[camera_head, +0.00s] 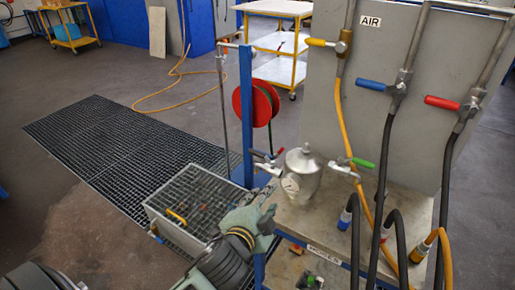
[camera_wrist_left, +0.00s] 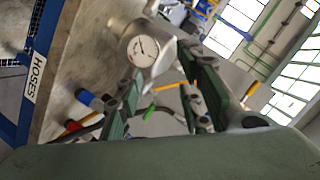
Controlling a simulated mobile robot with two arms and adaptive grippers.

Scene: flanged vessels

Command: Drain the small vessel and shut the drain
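The small vessel (camera_head: 303,178) is a silver pot with a conical lid, standing on the bench's left part. A round dial gauge (camera_head: 291,184) is on its front; the gauge (camera_wrist_left: 143,48) also shows in the left wrist view. My right gripper is not seen.
A grated grey bin (camera_head: 152,212) stands left of the bench. A blue post (camera_head: 246,110) with a red hose reel (camera_head: 255,102) rises behind my gripper. Black and yellow hoses with a blue lever (camera_head: 371,85) and red lever (camera_head: 441,102) crowd the right. Floor grating (camera_head: 110,135) lies left.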

